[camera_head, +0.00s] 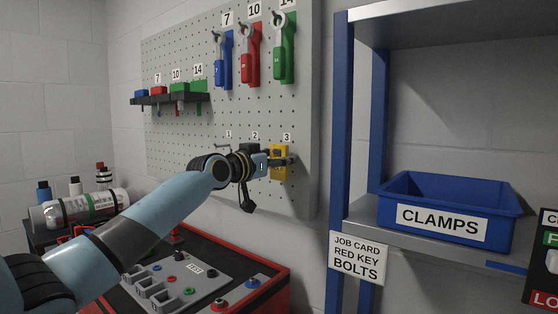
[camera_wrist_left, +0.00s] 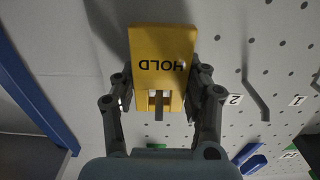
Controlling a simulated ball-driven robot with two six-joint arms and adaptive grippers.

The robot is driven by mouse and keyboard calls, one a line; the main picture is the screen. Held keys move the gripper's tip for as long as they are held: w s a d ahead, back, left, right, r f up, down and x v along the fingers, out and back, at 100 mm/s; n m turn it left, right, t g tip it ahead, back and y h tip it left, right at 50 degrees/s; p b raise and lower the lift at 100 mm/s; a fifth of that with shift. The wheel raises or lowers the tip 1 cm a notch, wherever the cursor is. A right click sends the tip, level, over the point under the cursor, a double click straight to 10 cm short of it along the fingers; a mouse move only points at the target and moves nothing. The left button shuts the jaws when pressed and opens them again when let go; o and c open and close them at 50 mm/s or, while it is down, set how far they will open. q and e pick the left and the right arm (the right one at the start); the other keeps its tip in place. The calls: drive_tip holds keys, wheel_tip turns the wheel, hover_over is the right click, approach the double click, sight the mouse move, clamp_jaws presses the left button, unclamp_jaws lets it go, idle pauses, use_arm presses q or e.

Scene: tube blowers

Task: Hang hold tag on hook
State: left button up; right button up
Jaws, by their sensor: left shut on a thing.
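The yellow hold tag (camera_head: 279,174) is at the pegboard, just below the label 3 at its lower right. In the left wrist view, the tag (camera_wrist_left: 163,43) shows HOLD upside down, with a slot near its lower edge. A short grey prong (camera_wrist_left: 158,110) shows at the slot; I cannot tell whether it passes through. My left gripper (camera_head: 284,161) is shut on the tag, with a finger along each side in the wrist view (camera_wrist_left: 163,98). In the wrist view a bent hook (camera_wrist_left: 257,96) stands beside label 2. My right gripper is out of view.
The pegboard (camera_head: 180,120) holds blue, red and green tools (camera_head: 250,55) above. A blue CLAMPS bin (camera_head: 450,212) sits on a shelf with a blue post (camera_head: 340,130) right of the board. A red-edged bench with a grey panel (camera_head: 190,285) lies below my arm.

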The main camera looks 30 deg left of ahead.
use_arm(q)
drive_tip(key=o, duration=1)
drive_tip(key=s, duration=0.8)
drive_tip(key=s+a, duration=0.1)
drive_tip(key=s, duration=0.3)
